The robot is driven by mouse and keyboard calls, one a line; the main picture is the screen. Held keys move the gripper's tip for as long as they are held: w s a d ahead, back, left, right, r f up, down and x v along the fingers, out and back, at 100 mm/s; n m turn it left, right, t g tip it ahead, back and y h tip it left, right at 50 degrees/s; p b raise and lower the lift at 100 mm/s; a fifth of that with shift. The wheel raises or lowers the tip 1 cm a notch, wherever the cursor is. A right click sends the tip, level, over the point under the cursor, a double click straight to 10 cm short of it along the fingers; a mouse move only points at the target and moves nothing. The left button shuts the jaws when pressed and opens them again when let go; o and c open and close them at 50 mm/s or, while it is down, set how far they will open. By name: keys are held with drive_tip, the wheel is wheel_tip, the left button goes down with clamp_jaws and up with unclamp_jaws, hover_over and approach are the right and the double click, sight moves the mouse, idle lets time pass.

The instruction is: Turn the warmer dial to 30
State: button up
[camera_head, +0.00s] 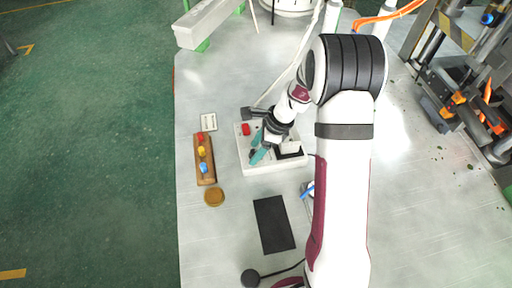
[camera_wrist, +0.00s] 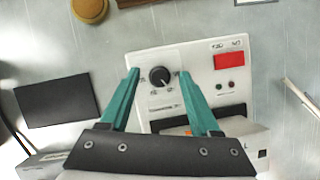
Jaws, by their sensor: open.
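The warmer (camera_head: 287,164) is a white box on the table, under my gripper in the head view. In the wrist view the warmer (camera_wrist: 201,62) shows a red display patch (camera_wrist: 229,61), small round buttons and a dark slot. Its black round dial (camera_wrist: 160,76) carries a pale pointer mark, with small printed marks around it too small to read. My gripper (camera_wrist: 158,73) has teal fingers, open, one on each side of the dial. I cannot tell whether the fingers touch it. In the head view my gripper (camera_head: 256,155) is over the warmer's left part and hides the dial.
Left of the warmer are a wooden block (camera_head: 205,168) with red, yellow and blue pieces, a small white plate (camera_head: 208,122) and a tan round disc (camera_head: 214,197). A black mat (camera_head: 273,224) lies in front. Machinery (camera_head: 470,75) stands at the right.

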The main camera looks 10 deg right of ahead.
drive_tip(key=shift+c, duration=0.2)
clamp_jaws()
idle(0.4)
drive_tip(key=n+g, duration=0.1)
drive_tip(key=n, duration=0.2)
drive_tip(key=n+g, duration=0.1)
drive_tip(key=n, duration=0.2)
drive_tip(key=shift+w, duration=0.2)
drive_tip(key=n+g, duration=0.1)
drive_tip(key=n, duration=0.2)
drive_tip(key=n+g+h, duration=0.1)
drive_tip(key=n, duration=0.1)
drive_tip(key=shift+w+a+n, duration=0.1)
drive_tip(key=shift+n, duration=0.3)
drive_tip(key=shift+g, duration=0.3)
drive_tip(key=shift+o, duration=0.2)
unclamp_jaws()
